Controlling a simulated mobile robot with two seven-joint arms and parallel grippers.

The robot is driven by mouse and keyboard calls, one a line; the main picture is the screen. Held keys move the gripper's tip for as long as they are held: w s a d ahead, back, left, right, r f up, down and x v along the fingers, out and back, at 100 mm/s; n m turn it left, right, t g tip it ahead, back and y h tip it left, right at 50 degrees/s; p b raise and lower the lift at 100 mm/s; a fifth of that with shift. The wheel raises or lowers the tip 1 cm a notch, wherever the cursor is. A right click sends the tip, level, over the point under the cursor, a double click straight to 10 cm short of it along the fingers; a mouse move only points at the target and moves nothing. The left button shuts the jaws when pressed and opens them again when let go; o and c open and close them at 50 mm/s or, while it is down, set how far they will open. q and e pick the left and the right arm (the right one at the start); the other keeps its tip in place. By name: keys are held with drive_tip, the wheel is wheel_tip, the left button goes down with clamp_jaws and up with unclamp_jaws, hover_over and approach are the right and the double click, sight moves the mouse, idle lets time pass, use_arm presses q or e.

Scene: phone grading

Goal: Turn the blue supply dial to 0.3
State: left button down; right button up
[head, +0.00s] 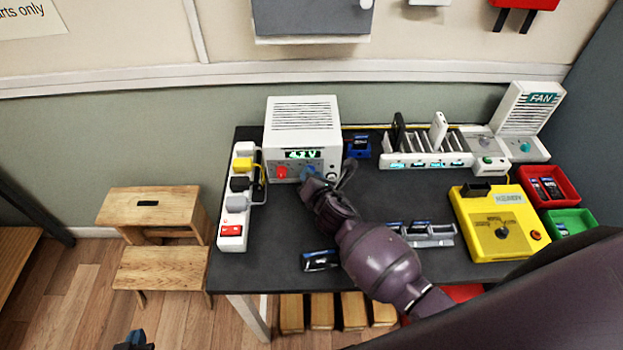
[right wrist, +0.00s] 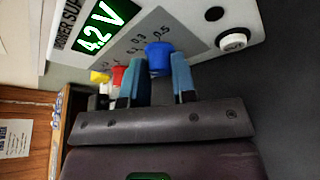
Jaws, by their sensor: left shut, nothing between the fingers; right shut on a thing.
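The white power supply (head: 302,117) stands at the back left of the dark table, its display reading 4.2 V. Its blue dial (right wrist: 158,57) sits between the blue fingers of my right gripper (right wrist: 160,76), which is shut on it. The printed marks 0.3 and 0.5 show beside the dial; its pointer cannot be made out. In the head view my right gripper (head: 312,180) mostly covers the blue dial. The red dial (head: 281,172) is to its left. My left gripper (head: 133,341) is shut and empty at the bottom edge, away from the table.
A power strip (head: 231,215) with plugs stands left of the supply. A blue holder (head: 359,148), a white charging rack (head: 425,158) and a yellow tester (head: 500,222) are to the right. A phone (head: 320,261) lies near the front edge.

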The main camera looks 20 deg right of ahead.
drive_tip(key=shift+f+m+t+y+b, duration=0.2)
drive_tip(key=shift+m+t+y+b, duration=0.2)
drive_tip(key=shift+m+b, duration=0.8)
drive_tip(key=shift+m, duration=0.1)
drive_tip(key=shift+t, duration=0.3)
drive_tip(key=shift+r, duration=0.1)
drive_tip(key=o, duration=0.9)
drive_tip(key=shift+s+d, duration=0.1)
